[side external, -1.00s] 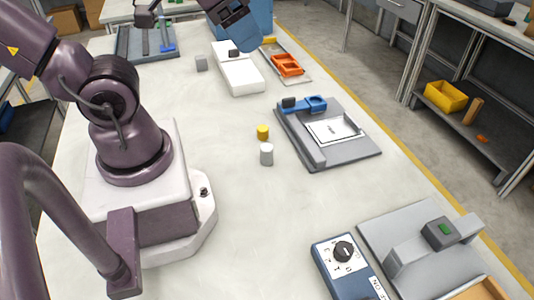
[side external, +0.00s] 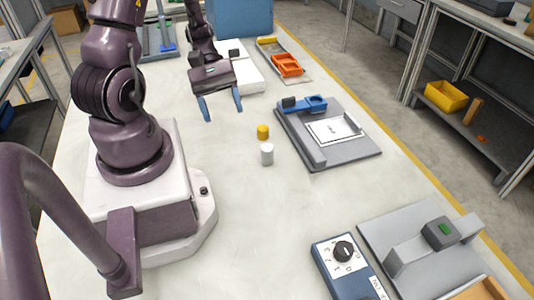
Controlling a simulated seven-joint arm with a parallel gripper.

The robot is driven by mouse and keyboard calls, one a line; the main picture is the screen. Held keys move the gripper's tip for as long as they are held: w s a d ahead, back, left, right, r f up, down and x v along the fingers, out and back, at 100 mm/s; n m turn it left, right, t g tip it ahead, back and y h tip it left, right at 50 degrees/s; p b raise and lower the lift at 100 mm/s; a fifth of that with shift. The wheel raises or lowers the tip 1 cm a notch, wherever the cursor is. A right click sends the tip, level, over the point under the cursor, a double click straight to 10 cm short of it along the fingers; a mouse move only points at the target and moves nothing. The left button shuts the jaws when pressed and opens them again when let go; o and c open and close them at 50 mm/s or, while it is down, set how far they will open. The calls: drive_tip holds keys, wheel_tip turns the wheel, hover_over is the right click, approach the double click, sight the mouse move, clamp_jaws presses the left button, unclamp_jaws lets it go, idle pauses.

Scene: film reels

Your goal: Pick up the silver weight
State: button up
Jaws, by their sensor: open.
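The silver weight (side external: 267,154) is a small pale grey cylinder standing upright on the white table, near the middle. A similar small yellow cylinder (side external: 263,132) stands just behind it, close by. My gripper (side external: 222,109) is open and empty, with two blue fingers pointing down. In the picture it is above and to the left of both cylinders, apart from them. Its height over the table is hard to tell.
A grey tray device with a blue clamp and white card (side external: 335,130) lies right of the weight. A dial box (side external: 345,255) and a grey fixture (side external: 410,250) are at front right. Orange bins (side external: 287,65) are at the back. The table left of the weight is clear.

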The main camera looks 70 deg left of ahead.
sight(263, 146)
drive_tip(key=f+n+t, duration=0.1)
drive_tip(key=f+n, duration=0.1)
drive_tip(key=a+f+n+t+h, duration=0.1)
drive_tip(key=f+n+t, duration=0.1)
drive_tip(key=n, duration=0.1)
drive_tip(key=f+n+t, duration=0.2)
drive_tip(key=shift+s+a+f+h, duration=0.25)
drive_tip(key=shift+s+h, duration=0.15)
drive_tip(key=shift+w+a+f+n+t, duration=0.25)
drive_tip(key=shift+a+f+n+t, duration=0.1)
drive_tip(key=shift+f+n+t, duration=0.55)
drive_tip(key=shift+w+a+r+n+t+y, duration=0.25)
drive_tip(key=shift+w+a+n+t+y, duration=0.5)
drive_tip(key=shift+w+a+t, duration=0.2)
drive_tip(key=shift+w+d, duration=0.15)
drive_tip(key=shift+w, duration=0.25)
drive_tip(key=x, duration=0.6)
drive_tip(key=shift+w+d+f, duration=0.1)
drive_tip(key=shift+w+d, duration=0.1)
drive_tip(key=shift+d, duration=0.1)
drive_tip(key=shift+x, duration=2.85)
drive_tip(key=shift+s+f, duration=0.1)
drive_tip(key=c, duration=1.2)
drive_tip(key=shift+o, duration=0.2)
